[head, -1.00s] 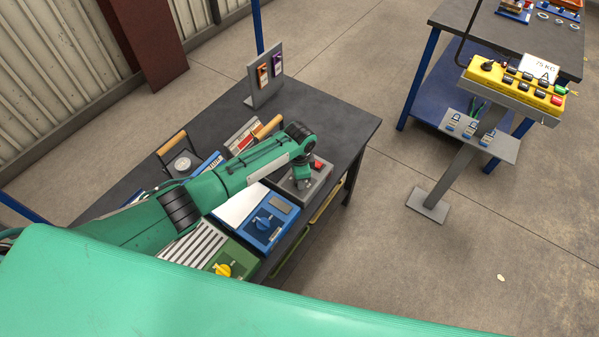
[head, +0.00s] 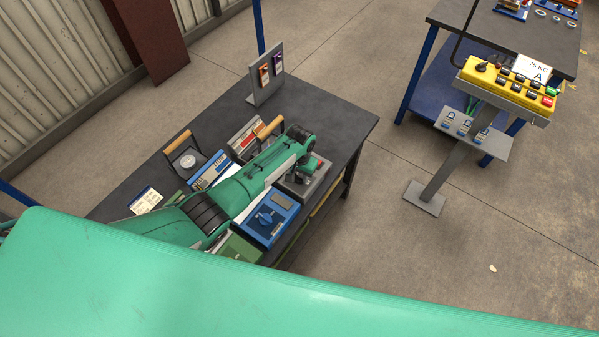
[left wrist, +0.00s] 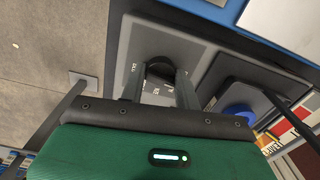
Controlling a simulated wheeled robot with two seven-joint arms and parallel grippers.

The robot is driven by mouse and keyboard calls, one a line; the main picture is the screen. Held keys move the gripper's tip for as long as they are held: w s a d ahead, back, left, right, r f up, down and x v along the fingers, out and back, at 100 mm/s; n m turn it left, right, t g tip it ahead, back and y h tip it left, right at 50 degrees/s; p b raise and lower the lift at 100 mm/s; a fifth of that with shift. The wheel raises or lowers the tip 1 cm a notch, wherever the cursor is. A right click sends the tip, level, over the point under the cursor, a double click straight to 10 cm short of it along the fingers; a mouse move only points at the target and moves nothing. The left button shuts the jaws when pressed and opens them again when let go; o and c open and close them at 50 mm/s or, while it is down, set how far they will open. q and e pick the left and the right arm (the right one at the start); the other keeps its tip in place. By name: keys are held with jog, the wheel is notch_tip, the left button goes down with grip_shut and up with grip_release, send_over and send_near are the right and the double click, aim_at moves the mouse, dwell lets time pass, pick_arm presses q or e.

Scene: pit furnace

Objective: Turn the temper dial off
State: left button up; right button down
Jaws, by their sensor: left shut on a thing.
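A grey control box (head: 320,186) sits at the right end of the dark workbench, with a red part on its far side. My left gripper (head: 302,177) is down on this box. In the left wrist view the fingers (left wrist: 160,90) are shut around a dark round dial (left wrist: 160,70) on the grey face (left wrist: 195,55). Small pale lettering beside the dial is too small to read, so I cannot confirm its name or setting. The arm hides most of the dial in the head view. My right gripper is not in view.
A green box (head: 238,248) is partly hidden by my arm. Handled black holders (head: 186,160) and a grey upright stand (head: 266,82) are farther back. A yellow button panel (head: 510,85) stands right, across open floor.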

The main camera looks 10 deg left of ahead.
aim_at(299, 175)
pick_arm(q)
jog(key=shift+w+r+n, duration=0.1)
jog(key=shift+n, duration=0.5)
jog(key=shift+n+p, duration=0.3)
jog(key=o, duration=0.9)
jog(key=shift+o, duration=0.2)
notch_tip(299, 175, up, 14)
jog(key=b, duration=0.1)
jog(key=shift+b, duration=0.35)
